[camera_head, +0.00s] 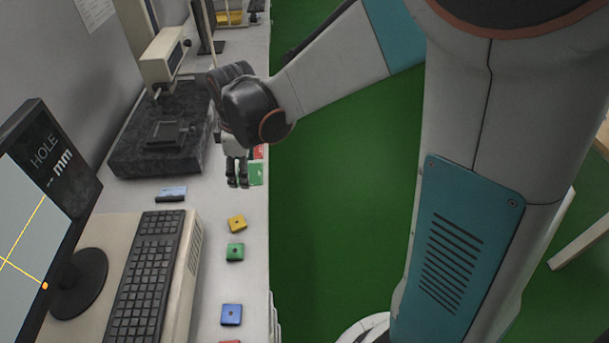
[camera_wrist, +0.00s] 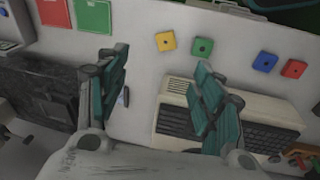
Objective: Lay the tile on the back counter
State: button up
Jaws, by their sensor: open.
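Several small square tiles with dark centre dots lie flat in a row on the white counter (camera_head: 205,208): a yellow tile (camera_head: 237,223), a green tile (camera_head: 235,252), a blue tile (camera_head: 231,314) and a red tile (camera_head: 230,341) cut by the lower edge. The wrist view shows the yellow (camera_wrist: 166,41), green (camera_wrist: 202,47), blue (camera_wrist: 265,61) and red (camera_wrist: 293,68) tiles. My gripper (camera_head: 237,183) is open and empty above the counter, farther along than the yellow tile. In the wrist view its fingers (camera_wrist: 162,60) are spread with nothing between them.
A red pad (camera_wrist: 54,12) and a green pad (camera_head: 256,174) lie by the counter's edge near my gripper. Left of it are a dark stone-like block with an instrument (camera_head: 122,150), a small dark item (camera_head: 171,194), a keyboard (camera_head: 145,265) and a monitor (camera_head: 62,170). Green floor (camera_head: 330,220) is clear.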

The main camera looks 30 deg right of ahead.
jog(key=s+d+r+m+t, duration=0.2)
jog(key=s+r+m, duration=0.3)
jog(key=s, duration=0.4)
jog(key=s+d+r+m+t, duration=0.3)
jog(key=s+d+r+m, duration=0.2)
jog(key=s+m, duration=0.2)
jog(key=shift+s+d+r, duration=0.15)
jog(key=shift+s+d, duration=0.15)
jog(key=shift+s, duration=1)
